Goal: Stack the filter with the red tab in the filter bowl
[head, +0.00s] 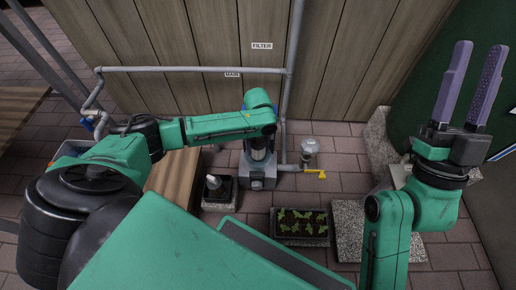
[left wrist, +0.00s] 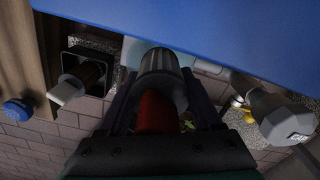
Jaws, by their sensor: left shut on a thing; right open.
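My left gripper (left wrist: 158,105) is shut on a dark ribbed filter (left wrist: 161,68) with a red part (left wrist: 155,112) between the fingers. In the head view my left arm hides most of this gripper and filter. It is over the grey-based pipe fitting (head: 258,172) by the wall. A pale blue edge shows beside the filter in the left wrist view; I cannot tell if it is the filter bowl, or whether the filter touches it. Another dark filter with a white end (left wrist: 83,78) stands in a black holder to the left. My right gripper (head: 475,70) is raised, open and empty.
A large blue surface (left wrist: 230,35) fills the top of the left wrist view. A valve with a yellow handle (head: 315,173) stands right of the fitting. A seedling tray (head: 302,225) lies in front. Pipes (head: 190,69) run along the wooden wall. Brick floor is open around these.

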